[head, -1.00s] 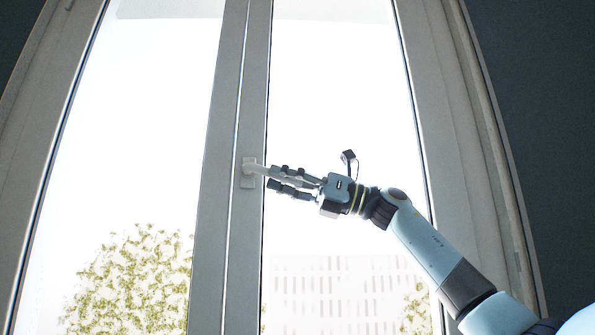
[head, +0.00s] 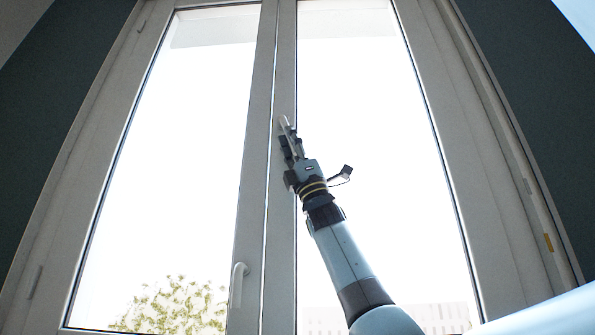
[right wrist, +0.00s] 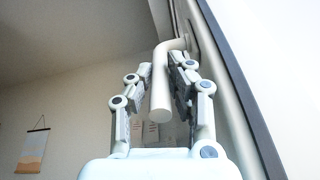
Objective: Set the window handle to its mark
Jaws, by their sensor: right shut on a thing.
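The window handle (head: 284,122) is a pale lever on the middle upright of the window in the head view. My right gripper (head: 290,142) is shut on it, reaching up from below right. The handle slants down and right into the fingers, which hide part of it. In the right wrist view the handle (right wrist: 161,88) is a pale bent bar, its round end towards the camera, lying between the two fingers of the gripper (right wrist: 158,85). I cannot make out the mark. My left gripper is out of view.
A second white handle (head: 238,285) sits lower on the left sash. The window frame (head: 450,130) and glass surround the gripper. In the right wrist view a hanging picture (right wrist: 33,148) is on the wall.

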